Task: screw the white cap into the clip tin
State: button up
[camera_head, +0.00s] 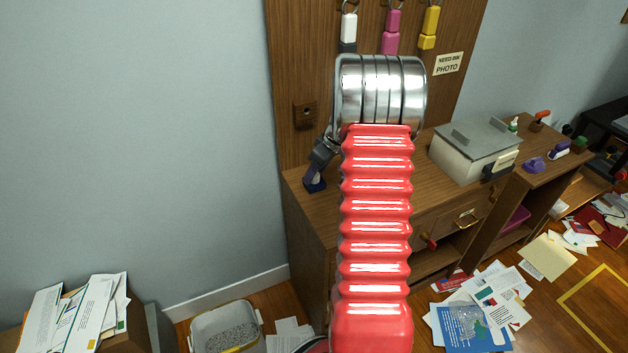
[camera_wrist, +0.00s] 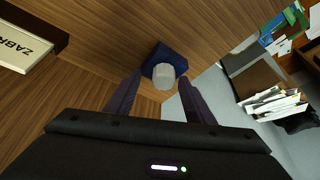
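In the wrist view a pale grey-white round cap (camera_wrist: 163,77) sits in front of a small dark blue block-like thing (camera_wrist: 164,57); I cannot tell whether the blue thing is the clip tin. My gripper (camera_wrist: 160,80) is open, with its two dark purple fingers on either side of the cap and a visible gap to it on each side. In the head view my gripper (camera_head: 317,168) points down at the left end of the wooden cabinet top, beside the back panel, and the dark blue part shows at its tip. The cap cannot be made out there.
The wooden cabinet (camera_head: 310,215) carries a grey metal box (camera_head: 475,150) to the right. Key tags (camera_head: 348,30) hang on the panel above a small brown fitting with a hole (camera_head: 305,115). Papers (camera_head: 475,315) litter the floor; a bin (camera_head: 225,328) stands lower left.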

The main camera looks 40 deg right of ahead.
jog(key=shift+a+r, duration=0.1)
jog(key=shift+r, duration=2.2)
jog(key=shift+a+r, duration=0.25)
jog(key=shift+a, duration=0.05)
jog(key=s+a+r, duration=0.3)
jog(key=a+r, duration=0.4)
jog(key=a, duration=0.5)
jog(key=s+a+r, duration=0.3)
jog(key=a+r, duration=0.5)
jog(key=a, duration=0.3)
jog(key=s+a+r+m+t+h, duration=0.1)
jog(key=s+a+r+m, duration=0.1)
jog(key=s+a, duration=1.2)
jog(key=s, duration=0.4)
jog(key=shift+s+a, duration=0.2)
jog(key=shift+o, duration=0.2)
